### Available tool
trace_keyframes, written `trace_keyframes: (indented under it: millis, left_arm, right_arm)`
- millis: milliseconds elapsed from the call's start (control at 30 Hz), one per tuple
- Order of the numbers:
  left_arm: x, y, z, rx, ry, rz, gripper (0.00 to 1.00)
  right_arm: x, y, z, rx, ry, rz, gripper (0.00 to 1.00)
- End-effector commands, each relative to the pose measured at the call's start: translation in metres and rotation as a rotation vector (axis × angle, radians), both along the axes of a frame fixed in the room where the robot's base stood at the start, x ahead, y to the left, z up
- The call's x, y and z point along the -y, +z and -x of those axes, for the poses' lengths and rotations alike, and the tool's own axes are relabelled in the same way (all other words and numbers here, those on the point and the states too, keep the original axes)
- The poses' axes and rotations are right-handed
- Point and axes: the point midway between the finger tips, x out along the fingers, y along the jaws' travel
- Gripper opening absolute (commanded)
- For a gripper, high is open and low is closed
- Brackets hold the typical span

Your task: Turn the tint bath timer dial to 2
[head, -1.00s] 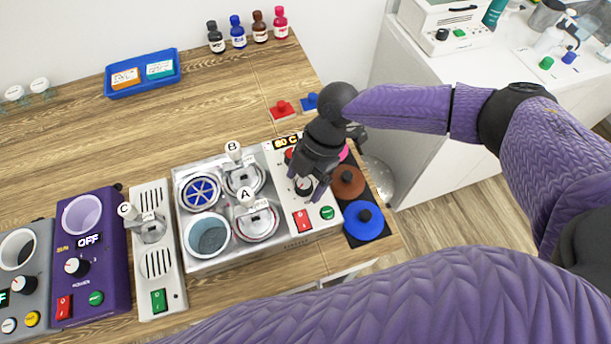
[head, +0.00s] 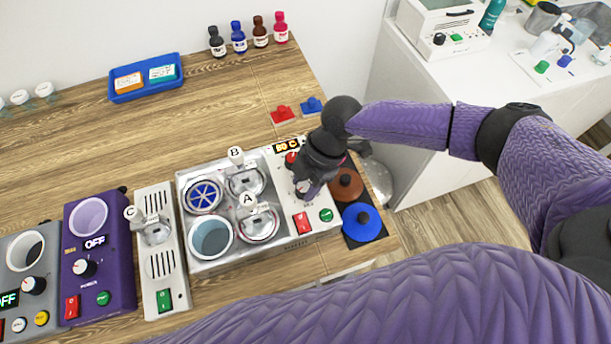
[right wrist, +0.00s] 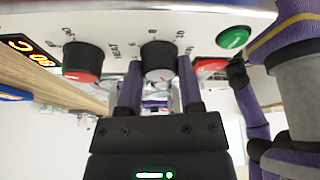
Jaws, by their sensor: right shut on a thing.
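The tint bath (head: 283,206) is a pale metal unit with round wells and a control panel on its right side. My right gripper (head: 303,188) reaches down onto this panel from the upper right. In the right wrist view, its purple fingers (right wrist: 158,85) stand on either side of a black dial (right wrist: 158,58) with a pale face and are shut on it. The numbers 6, 8 and 10 show around this dial. Its pointer is hidden, so I cannot read its setting. My left gripper is out of view.
A black and red knob (right wrist: 82,62) sits beside the held dial. A red switch (head: 302,223) and a green button (head: 326,215) are in front. Brown (head: 347,184) and blue (head: 361,222) lids lie to the right. A purple heater (head: 97,265) stands left.

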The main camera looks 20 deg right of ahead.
Motion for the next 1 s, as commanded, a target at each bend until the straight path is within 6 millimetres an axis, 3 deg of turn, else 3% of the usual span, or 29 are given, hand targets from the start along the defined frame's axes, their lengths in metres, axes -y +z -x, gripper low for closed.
trace_keyframes:
  millis: [100, 500, 1000]
  left_arm:
    - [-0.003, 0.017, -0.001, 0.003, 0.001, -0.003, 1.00]
    - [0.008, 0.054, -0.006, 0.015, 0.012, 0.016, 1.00]
    - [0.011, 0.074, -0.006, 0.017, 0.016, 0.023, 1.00]
  right_arm:
    - [0.000, 0.005, 0.001, -0.002, -0.100, 0.001, 0.00]
    - [0.000, 0.004, 0.002, -0.001, -0.434, -0.002, 0.00]
    - [0.000, 0.002, 0.002, 0.001, -0.646, -0.001, 0.00]
